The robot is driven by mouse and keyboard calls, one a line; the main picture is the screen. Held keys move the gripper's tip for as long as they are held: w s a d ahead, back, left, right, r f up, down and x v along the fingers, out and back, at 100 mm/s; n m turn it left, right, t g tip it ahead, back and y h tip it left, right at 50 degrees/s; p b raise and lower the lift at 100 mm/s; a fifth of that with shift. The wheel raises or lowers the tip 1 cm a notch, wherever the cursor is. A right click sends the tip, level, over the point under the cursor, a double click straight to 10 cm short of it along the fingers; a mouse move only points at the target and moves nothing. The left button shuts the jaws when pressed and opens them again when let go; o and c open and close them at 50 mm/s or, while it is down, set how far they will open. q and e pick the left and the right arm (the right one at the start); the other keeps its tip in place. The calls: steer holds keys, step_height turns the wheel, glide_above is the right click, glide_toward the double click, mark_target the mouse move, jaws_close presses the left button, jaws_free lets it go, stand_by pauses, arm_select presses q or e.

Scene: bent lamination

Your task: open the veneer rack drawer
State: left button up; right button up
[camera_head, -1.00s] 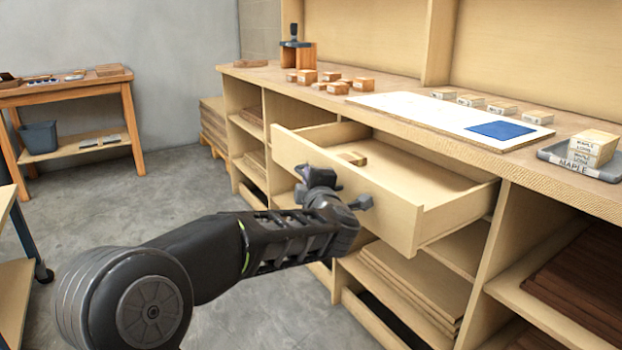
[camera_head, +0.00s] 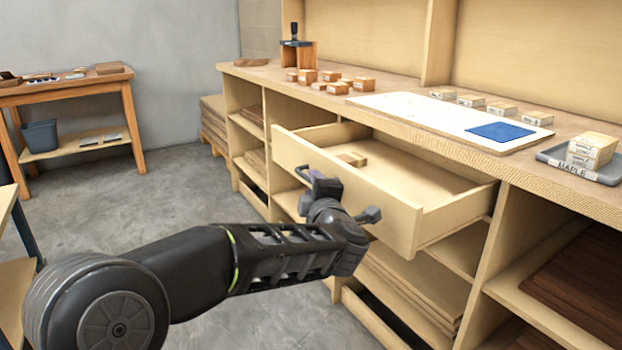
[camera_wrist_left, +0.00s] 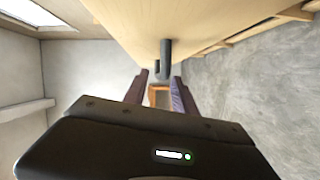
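The veneer rack drawer (camera_head: 400,208) stands pulled out of the bench, with its inside showing. A dark grey handle (camera_wrist_left: 166,58) sticks out from its wooden front in the left wrist view. My left gripper (camera_head: 322,186) is in front of the drawer front in the head view. In the left wrist view its two fingers (camera_wrist_left: 161,85) are spread, with nothing clamped between them. The handle shows near the fingertips, and I cannot tell whether they touch it. My right gripper is in neither view.
A small wooden block (camera_head: 352,159) lies in the drawer. The bench top (camera_head: 390,133) holds small blocks, a white board (camera_head: 430,112) with a blue sheet, and a grey tray (camera_head: 560,160). Open shelves lie below. The floor (camera_head: 150,215) at the left is clear.

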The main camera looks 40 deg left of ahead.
arm_select(q)
steer(key=v, duration=0.3)
steer(key=shift+s+d+p, duration=0.15)
steer(key=shift+d+p, duration=0.05)
steer(key=shift+p, duration=0.1)
stand_by(0.3)
